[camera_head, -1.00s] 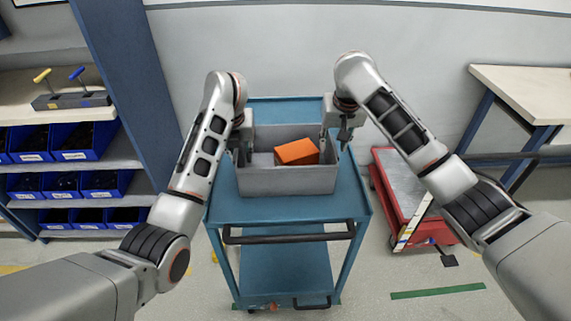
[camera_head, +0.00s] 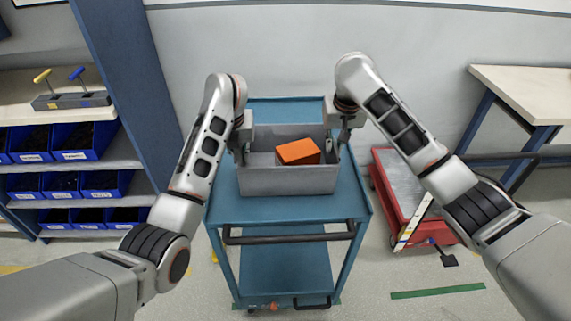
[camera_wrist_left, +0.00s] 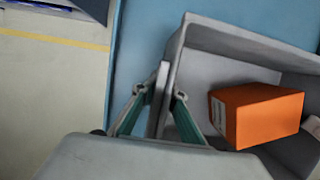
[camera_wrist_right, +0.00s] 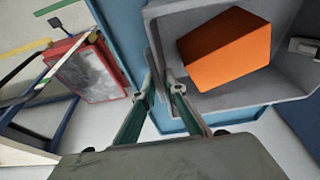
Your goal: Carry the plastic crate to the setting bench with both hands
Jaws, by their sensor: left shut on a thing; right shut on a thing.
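The grey plastic crate (camera_head: 288,181) is on or just above the top of the blue cart; I cannot tell if it touches. An orange box (camera_head: 299,151) lies inside it, towards the right. My left gripper (camera_head: 240,153) is shut on the crate's left wall, with one finger on each side of it in the left wrist view (camera_wrist_left: 160,92). My right gripper (camera_head: 343,143) is shut on the right wall, which also shows between its fingers in the right wrist view (camera_wrist_right: 162,85). The setting bench cannot be singled out for sure.
The blue cart (camera_head: 290,208) has a dark push handle at its front. A red wheeled cart (camera_head: 385,200) stands to the right, below a pale-topped bench (camera_head: 525,90). Shelves with blue bins (camera_head: 85,140) stand at the left. A wall is close behind the cart.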

